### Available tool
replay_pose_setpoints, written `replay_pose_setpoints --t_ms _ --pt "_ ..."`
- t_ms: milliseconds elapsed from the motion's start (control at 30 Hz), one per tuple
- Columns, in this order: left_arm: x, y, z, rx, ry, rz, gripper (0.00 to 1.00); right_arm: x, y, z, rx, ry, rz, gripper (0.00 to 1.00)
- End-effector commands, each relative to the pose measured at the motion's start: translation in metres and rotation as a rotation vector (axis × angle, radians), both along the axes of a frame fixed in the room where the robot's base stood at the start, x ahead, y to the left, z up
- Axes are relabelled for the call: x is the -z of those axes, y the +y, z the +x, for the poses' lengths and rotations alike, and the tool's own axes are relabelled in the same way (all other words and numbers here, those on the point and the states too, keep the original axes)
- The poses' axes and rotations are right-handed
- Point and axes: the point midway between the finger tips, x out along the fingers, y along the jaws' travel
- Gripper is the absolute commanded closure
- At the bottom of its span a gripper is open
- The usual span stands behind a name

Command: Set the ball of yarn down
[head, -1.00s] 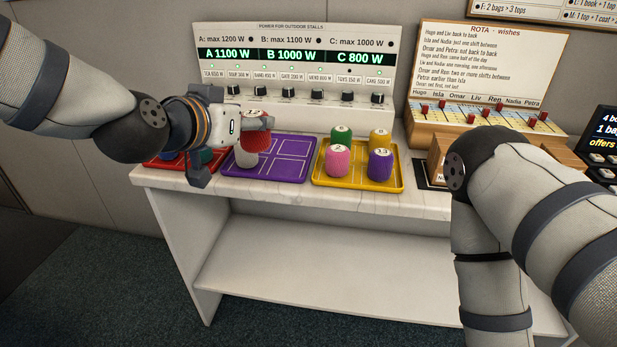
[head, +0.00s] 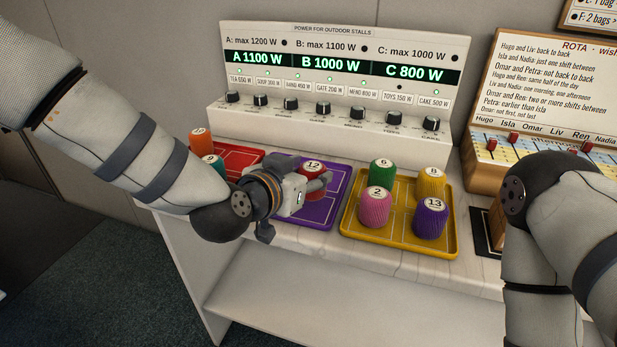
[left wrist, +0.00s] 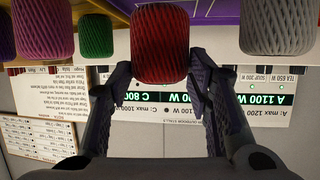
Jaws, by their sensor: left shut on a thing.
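A red ball of yarn (head: 313,168) marked 12 is between the fingers of my left gripper (head: 318,184), which is shut on it. The red ball also shows in the left wrist view (left wrist: 160,42), between both fingertips. It is at the purple tray (head: 330,212); I cannot tell whether it touches the tray. A pale ball of yarn (left wrist: 277,25) shows beside it in the left wrist view; my gripper hides it in the head view. My right gripper is out of view; only my right arm shows.
The yellow tray (head: 400,243) holds a green (head: 380,173), a pink (head: 375,208), a yellow (head: 431,183) and a purple ball (head: 431,218). The red tray (head: 239,157) at left has orange (head: 202,142) and teal balls (head: 213,163). A power panel (head: 340,85) stands behind.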

Motion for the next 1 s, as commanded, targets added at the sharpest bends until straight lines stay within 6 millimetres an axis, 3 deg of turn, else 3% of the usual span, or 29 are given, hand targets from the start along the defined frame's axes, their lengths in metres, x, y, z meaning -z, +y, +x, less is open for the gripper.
replay_pose_setpoints --t_ms 33,100,367,400,467,500,833,1000 --pt "0.035 -0.001 0.0 0.001 0.042 0.001 0.82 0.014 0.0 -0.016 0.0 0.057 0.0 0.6" --pt "0.032 -0.001 0.001 0.001 0.032 0.001 0.86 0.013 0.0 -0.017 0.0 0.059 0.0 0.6" --pt "0.028 -0.001 0.001 0.001 0.025 0.002 0.86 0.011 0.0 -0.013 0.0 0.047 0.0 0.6" --pt "0.028 0.0 0.001 0.001 0.025 0.002 0.5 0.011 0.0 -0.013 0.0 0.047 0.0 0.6" --pt "0.028 0.0 0.001 0.001 0.024 0.002 0.37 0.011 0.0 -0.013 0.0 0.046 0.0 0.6" --pt "0.027 0.0 0.001 0.001 0.024 0.002 0.35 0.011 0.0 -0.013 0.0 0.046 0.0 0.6" --pt "0.022 0.0 0.001 0.001 0.02 0.001 0.35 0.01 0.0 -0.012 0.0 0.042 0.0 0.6" --pt "0.002 0.015 -0.029 0.001 0.012 0.001 0.35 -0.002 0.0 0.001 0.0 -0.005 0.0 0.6"
